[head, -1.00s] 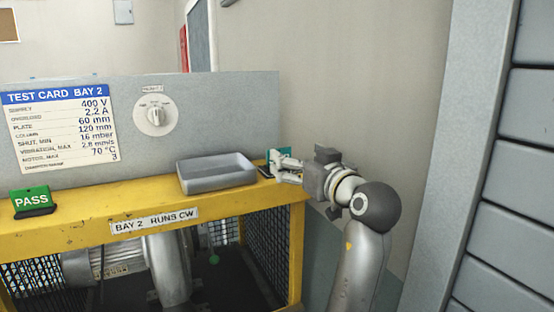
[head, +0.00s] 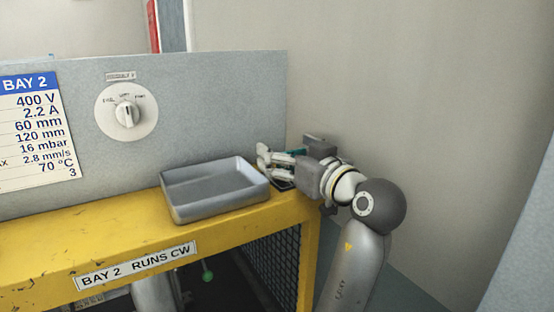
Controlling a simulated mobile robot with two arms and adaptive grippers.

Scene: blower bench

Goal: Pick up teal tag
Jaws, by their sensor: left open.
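The teal tag (head: 298,152) stands at the right end of the yellow bench top, near the grey back panel. Only a thin sliver of it shows, because my left gripper covers most of it. A small dark piece (head: 283,185) shows below the fingers. My left gripper (head: 265,160) is open, its fingers pointing left, at the tag and just beside the tray's right rim. I cannot tell whether the tag is between the fingers or behind them. My right gripper is not in view.
A grey, empty-looking tray (head: 180,203) sits on the yellow bench (head: 120,233), close left of the fingers. The grey panel (head: 220,110) behind carries a white rotary knob (head: 126,113) and a test card (head: 35,130). A wall is at the right.

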